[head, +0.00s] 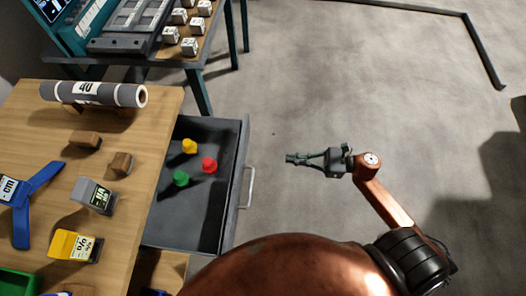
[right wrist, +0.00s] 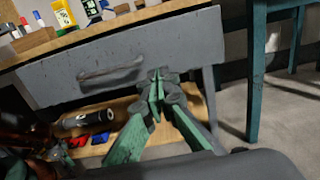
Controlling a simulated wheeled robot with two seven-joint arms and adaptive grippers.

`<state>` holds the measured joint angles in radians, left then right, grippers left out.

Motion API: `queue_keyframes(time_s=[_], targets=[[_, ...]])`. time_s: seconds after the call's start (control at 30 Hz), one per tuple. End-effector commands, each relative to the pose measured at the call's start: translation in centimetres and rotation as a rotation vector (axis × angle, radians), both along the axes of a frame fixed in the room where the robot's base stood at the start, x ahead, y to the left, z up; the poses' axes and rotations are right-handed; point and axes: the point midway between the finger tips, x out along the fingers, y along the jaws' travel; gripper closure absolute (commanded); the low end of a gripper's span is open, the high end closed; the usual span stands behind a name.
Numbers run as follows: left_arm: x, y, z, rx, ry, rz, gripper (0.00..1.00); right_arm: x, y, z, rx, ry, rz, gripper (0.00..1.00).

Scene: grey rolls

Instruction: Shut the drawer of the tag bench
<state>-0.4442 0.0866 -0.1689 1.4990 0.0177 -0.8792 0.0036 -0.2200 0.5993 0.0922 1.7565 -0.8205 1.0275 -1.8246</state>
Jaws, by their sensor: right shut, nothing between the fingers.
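The grey drawer (head: 205,217) of the wooden-topped tag bench (head: 120,110) stands pulled out to the right in the head view. Inside it lie a yellow, a red and a green piece. Its front carries a light bar handle (head: 249,188). In the right wrist view the drawer front (right wrist: 110,75) and handle (right wrist: 111,73) face me. My right gripper (head: 290,158) is shut and empty, out to the right of the drawer front and apart from it in the head view. It also shows in the right wrist view (right wrist: 156,85). My left gripper is not in view.
The bench top holds a grey roll (head: 93,94), wooden blocks (head: 85,139), a yellow box (head: 74,246) and a blue tool (head: 36,197). A second table (head: 140,60) with white blocks stands behind. The floor right of the drawer is clear.

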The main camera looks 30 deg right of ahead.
Motion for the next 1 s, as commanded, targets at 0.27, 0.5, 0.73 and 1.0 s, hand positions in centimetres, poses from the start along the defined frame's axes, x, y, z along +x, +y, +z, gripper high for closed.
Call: queue_keyframes(time_s=[0.27,0.5,0.73,1.0], targets=[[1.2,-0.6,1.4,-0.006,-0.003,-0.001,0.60,2.4,3.7,0.1,0.001,-0.006,0.004,1.00],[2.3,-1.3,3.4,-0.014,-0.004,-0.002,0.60,5.2,7.7,0.0,0.002,-0.005,0.002,1.00],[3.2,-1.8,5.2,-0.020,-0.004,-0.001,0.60,7.0,10.4,0.0,0.001,-0.003,0.001,1.00],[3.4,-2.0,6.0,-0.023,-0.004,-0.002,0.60,7.6,11.3,0.1,0.002,-0.001,-0.001,1.00]])
